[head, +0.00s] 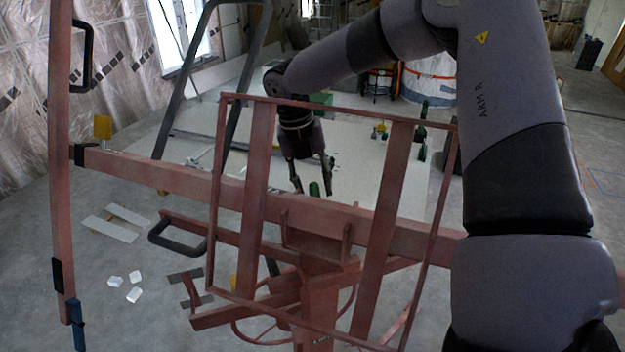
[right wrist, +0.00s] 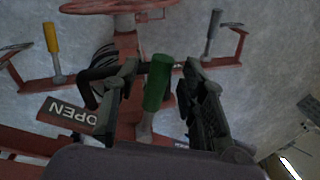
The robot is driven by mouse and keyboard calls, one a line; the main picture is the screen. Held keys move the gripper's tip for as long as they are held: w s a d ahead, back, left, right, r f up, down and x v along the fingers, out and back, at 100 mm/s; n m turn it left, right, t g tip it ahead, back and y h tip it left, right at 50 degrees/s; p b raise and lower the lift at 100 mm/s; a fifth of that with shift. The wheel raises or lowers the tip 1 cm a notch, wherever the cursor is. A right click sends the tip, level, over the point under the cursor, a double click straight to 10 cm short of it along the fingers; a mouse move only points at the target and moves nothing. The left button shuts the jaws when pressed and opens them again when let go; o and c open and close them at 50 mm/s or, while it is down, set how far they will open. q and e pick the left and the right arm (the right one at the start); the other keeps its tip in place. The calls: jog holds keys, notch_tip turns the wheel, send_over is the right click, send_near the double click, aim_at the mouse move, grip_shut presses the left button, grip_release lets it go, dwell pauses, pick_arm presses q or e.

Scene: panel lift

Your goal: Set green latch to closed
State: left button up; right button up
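The green latch handle (right wrist: 157,83) stands between the two fingers of my right gripper (right wrist: 158,90) in the right wrist view. The fingers are apart, with a gap on each side of the handle. A plate marked OPEN (right wrist: 72,113) lies beside the latch. In the head view my right gripper (head: 312,188) reaches down behind the red frame, and the green handle (head: 314,189) shows between its fingertips. My left gripper is not in view.
A red panel lift frame (head: 258,200) fills the middle of the head view. A yellow handle (right wrist: 51,38) and a grey handle (right wrist: 213,33) stand on either side in the right wrist view. White blocks (head: 134,294) lie on the floor at left.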

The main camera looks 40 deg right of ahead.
jog(key=shift+c, duration=0.3)
grip_shut()
dwell(0.6)
